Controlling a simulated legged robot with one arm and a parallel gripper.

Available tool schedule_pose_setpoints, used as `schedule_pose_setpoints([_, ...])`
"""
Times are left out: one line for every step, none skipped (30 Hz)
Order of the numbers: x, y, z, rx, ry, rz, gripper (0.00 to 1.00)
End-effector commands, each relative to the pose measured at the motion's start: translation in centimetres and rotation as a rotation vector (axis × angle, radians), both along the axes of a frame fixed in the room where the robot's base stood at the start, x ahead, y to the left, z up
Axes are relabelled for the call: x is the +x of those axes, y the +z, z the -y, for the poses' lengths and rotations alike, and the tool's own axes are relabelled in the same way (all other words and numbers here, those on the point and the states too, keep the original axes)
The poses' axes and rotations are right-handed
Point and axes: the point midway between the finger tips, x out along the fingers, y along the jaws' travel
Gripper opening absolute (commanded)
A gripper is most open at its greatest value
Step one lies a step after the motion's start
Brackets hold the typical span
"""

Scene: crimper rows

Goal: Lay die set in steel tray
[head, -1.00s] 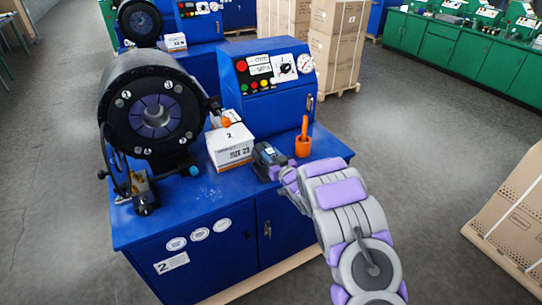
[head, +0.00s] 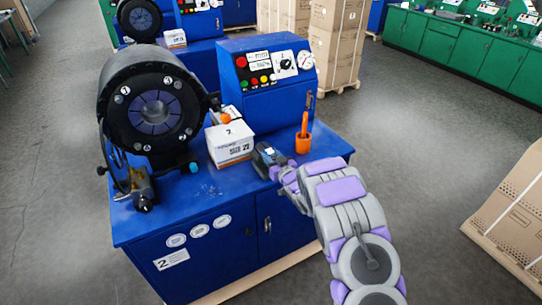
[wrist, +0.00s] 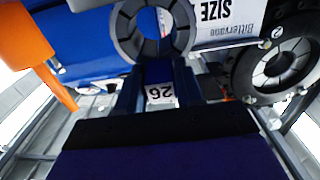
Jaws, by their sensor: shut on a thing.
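My gripper (head: 268,160) is at the right front of the blue bench, low beside the white carton, seen from behind the arm. In the wrist view my gripper (wrist: 158,88) is shut on the die set (wrist: 126,28), a grey segmented ring with an open centre. A white label reading 26 shows between the fingers. In the head view the die set is too small and dark to make out clearly. I cannot make out a steel tray in either view.
The black crimper head (head: 155,115) and blue control box (head: 268,88) stand behind. The bench's front left (head: 190,205) is clear.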

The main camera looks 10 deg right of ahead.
Motion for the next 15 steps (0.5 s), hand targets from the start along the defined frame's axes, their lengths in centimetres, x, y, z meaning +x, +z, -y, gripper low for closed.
schedule_pose_setpoints([0.12,0.29,0.04,0.001,0.0,0.009,0.0])
schedule_pose_setpoints([0.1,0.22,0.03,0.001,0.0,0.008,0.0])
schedule_pose_setpoints([0.11,0.16,0.03,0.001,0.0,0.008,0.0])
schedule_pose_setpoints([0.1,0.1,0.03,0.001,0.0,0.008,0.0])
schedule_pose_setpoints([0.11,0.05,0.03,0.001,0.0,0.009,0.0])
schedule_pose_setpoints([0.11,-0.02,0.04,0.001,0.0,0.008,0.0])
schedule_pose_setpoints([0.11,-0.07,0.03,0.001,0.0,0.009,0.0])
schedule_pose_setpoints([0.1,-0.13,0.03,0.001,0.0,0.008,0.0])
schedule_pose_setpoints([0.11,-0.2,0.03,0.001,0.0,0.008,0.0])
schedule_pose_setpoints([0.11,-0.26,0.03,0.001,0.0,0.008,0.0])
schedule_pose_setpoints([0.11,-0.3,0.04,0.001,0.0,0.009,0.0])
schedule_pose_setpoints([0.11,-0.39,0.03,0.001,0.0,0.008,0.0])
schedule_pose_setpoints([0.11,-0.44,0.03,0.001,0.0,0.008,0.0])
schedule_pose_setpoints([0.11,-0.48,0.04,0.001,0.0,0.009,0.0])
schedule_pose_setpoints([0.11,-0.56,0.03,0.001,0.0,0.008,0.0])
